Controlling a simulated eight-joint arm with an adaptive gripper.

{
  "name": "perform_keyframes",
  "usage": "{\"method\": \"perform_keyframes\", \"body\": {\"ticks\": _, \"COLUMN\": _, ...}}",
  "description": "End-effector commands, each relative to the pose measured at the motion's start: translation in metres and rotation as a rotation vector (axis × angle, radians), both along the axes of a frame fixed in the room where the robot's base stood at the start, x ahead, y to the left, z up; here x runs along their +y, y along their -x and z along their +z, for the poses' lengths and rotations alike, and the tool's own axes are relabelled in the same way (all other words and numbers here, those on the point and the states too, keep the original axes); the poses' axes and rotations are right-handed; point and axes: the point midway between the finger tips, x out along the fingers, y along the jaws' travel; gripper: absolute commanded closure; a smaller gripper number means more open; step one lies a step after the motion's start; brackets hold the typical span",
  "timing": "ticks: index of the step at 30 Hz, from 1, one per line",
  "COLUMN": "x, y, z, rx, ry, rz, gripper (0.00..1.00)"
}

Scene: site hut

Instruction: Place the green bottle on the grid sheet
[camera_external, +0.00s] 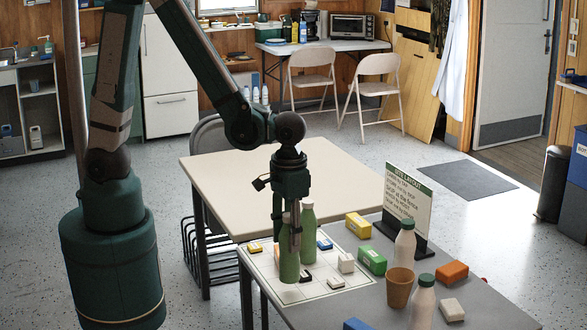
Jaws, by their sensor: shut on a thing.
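My gripper (286,240) points straight down over the table and is shut on a green bottle (288,265), held upright. The bottle's top is partly hidden by the fingers. Its base appears over the white grid sheet (335,284); I cannot tell whether it touches. A second green bottle (308,235) with a light green cap stands upright just right of and behind the held one.
Right of the sheet are a yellow block (358,225), green block (372,260), brown cup (399,288), two white bottles (404,248) (422,303), an orange block (451,272) and a white block (452,310). A sign (407,205) stands behind. The beige table (240,180) is clear.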

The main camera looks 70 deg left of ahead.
Motion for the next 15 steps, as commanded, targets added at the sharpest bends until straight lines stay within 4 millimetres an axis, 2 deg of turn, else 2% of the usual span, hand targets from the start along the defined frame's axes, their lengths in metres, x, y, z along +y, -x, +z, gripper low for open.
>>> {"method": "perform_keyframes", "body": {"ticks": 8, "x": 0.000, "y": 0.000, "z": -0.006, "rx": 0.000, "ry": 0.000, "rz": 0.000, "gripper": 0.76}}
{"method": "perform_keyframes", "body": {"ticks": 15, "x": 0.000, "y": -0.001, "z": -0.028, "rx": 0.000, "ry": 0.000, "rz": 0.000, "gripper": 0.76}}
